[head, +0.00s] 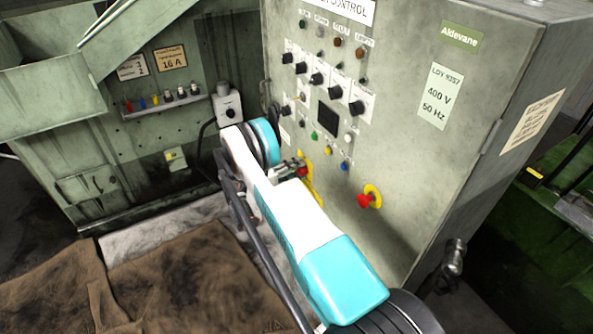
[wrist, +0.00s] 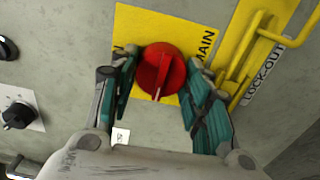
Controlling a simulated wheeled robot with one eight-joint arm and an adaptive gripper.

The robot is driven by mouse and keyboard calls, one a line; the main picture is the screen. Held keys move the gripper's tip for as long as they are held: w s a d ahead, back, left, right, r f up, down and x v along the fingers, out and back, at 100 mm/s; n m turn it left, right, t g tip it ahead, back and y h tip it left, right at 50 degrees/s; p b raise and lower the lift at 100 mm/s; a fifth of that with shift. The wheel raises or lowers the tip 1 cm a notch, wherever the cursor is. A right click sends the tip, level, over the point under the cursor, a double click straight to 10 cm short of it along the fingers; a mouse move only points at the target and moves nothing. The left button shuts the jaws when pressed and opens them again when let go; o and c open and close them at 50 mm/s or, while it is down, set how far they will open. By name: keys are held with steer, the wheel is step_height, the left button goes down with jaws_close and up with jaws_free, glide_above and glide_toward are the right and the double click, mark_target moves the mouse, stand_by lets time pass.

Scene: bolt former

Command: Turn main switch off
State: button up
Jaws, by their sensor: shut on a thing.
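The main switch is a round red knob (wrist: 160,68) on a yellow plate marked "MAIN" (wrist: 143,25) in the wrist view. Its raised grip stands nearly upright in the picture, with a pale pointer line at the lower end. My gripper (wrist: 157,88) has a green-padded finger on each side of the knob and is shut on it. In the head view my gripper (head: 290,168) is at the lower part of the grey control cabinet (head: 420,175), and a little of the red knob (head: 303,171) shows beside it. My arm hides much of the plate.
A yellow "LOCK-OUT" bracket (wrist: 247,62) stands just right of the switch. A red emergency button on a yellow ring (head: 368,197) sits further right on the cabinet. Black knobs (head: 316,79) and small coloured buttons are above. Brown sheeting (head: 190,280) covers the lower left.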

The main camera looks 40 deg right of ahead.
stand_by(0.3)
steer(key=o, duration=1)
steer(key=shift+o, duration=0.2)
steer(key=shift+a, duration=0.1)
steer(key=v, duration=0.7)
steer(key=shift+w+a, duration=0.1)
steer(key=shift+a, duration=0.05)
